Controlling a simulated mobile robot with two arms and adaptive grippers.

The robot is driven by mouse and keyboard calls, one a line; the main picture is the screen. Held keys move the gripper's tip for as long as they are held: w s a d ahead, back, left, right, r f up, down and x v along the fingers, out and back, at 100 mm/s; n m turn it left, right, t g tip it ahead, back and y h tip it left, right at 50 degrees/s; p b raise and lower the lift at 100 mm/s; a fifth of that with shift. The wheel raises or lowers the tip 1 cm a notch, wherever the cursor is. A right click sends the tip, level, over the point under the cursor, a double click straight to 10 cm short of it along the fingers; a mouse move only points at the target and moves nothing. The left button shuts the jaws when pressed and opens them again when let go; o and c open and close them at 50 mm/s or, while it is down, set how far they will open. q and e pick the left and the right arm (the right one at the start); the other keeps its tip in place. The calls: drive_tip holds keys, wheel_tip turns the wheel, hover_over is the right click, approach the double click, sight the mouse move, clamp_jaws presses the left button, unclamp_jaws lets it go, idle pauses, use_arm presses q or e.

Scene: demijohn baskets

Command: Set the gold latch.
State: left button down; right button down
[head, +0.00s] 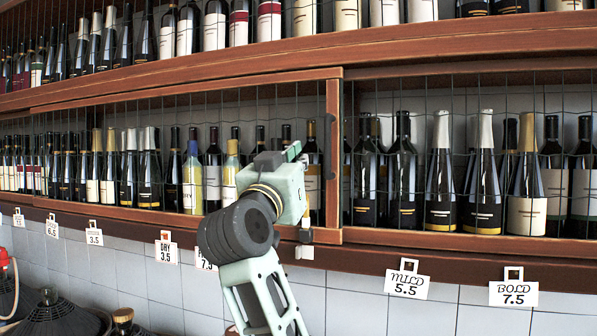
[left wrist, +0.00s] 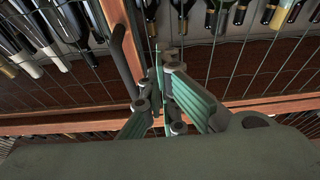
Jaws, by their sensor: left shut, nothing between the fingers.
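A small fitting (head: 305,223) with a gold-coloured part shows at the lower rail of the wire-mesh sliding door, just right of my left gripper. It looks like the gold latch, but it is too small to tell how it is set. My left gripper (head: 294,151) is raised in front of the door, its pale green fingers shut and empty. In the left wrist view the closed fingertips (left wrist: 160,66) are close to the door's wooden upright and dark bar handle (left wrist: 124,62). I cannot tell whether they touch. The latch cannot be made out there.
The door's dark handle (head: 331,145) stands upright on its right stile. Wine bottles (head: 403,170) fill the shelves behind wire mesh. Price tags (head: 407,280) hang under the lower shelf. Dark demijohns (head: 50,315) stand at lower left. The tiled wall below the shelf is mostly clear.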

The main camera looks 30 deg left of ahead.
sight(303, 220)
use_arm(q)
drive_tip(key=shift+s+f+p, duration=0.15)
drive_tip(key=shift+f+p, duration=0.2)
drive_tip(key=shift+f, duration=1.7)
wheel_tip(303, 220, down, 4)
drive_tip(key=b, duration=0.2)
drive_tip(key=shift+r+b, duration=0.1)
drive_tip(key=shift+b, duration=0.3)
